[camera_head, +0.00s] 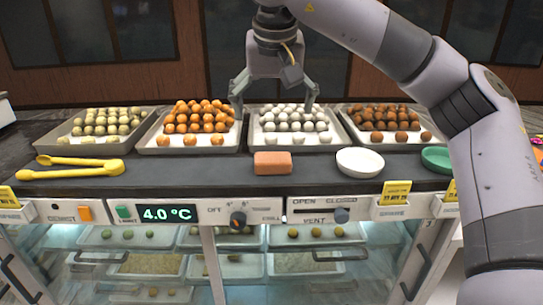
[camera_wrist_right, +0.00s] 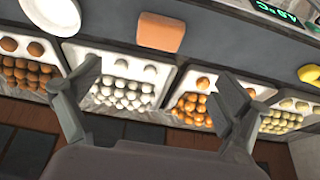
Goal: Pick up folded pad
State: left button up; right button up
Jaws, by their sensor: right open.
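The folded pad (camera_head: 273,163) is a small orange-pink block lying flat on the dark counter top, in front of the tray of white sweets. It also shows at the top of the right wrist view (camera_wrist_right: 160,32). My right gripper (camera_head: 274,108) is open and empty. In the head view its fingers hang above the tray of white sweets, behind the pad and apart from it. In the right wrist view the two fingers (camera_wrist_right: 158,84) are spread wide, with the pad beyond the tips. My left gripper is not in view.
Trays of sweets stand behind the pad, among them the white sweets tray (camera_head: 325,143) and the orange sweets tray (camera_head: 150,146). A white bowl (camera_head: 360,162) is right of the pad, with a green bowl (camera_head: 437,158) beyond. Yellow tongs (camera_head: 75,168) lie at left. Counter between tongs and pad is clear.

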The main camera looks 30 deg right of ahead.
jog(key=p, duration=0.3)
send_near(273, 157)
jog(key=x, duration=0.4)
jog(key=shift+a+f, duration=0.1)
jog(key=shift+f, duration=0.3)
jog(key=p+x, duration=0.1)
jog(key=x, duration=0.1)
jog(key=p+x, duration=0.2)
jog(key=shift+w+d+f, duration=0.2)
jog(key=shift+d, duration=0.05)
jog(key=shift+w+f, duration=0.15)
jog(key=shift+f, duration=0.25)
jog(key=c, duration=1.2)
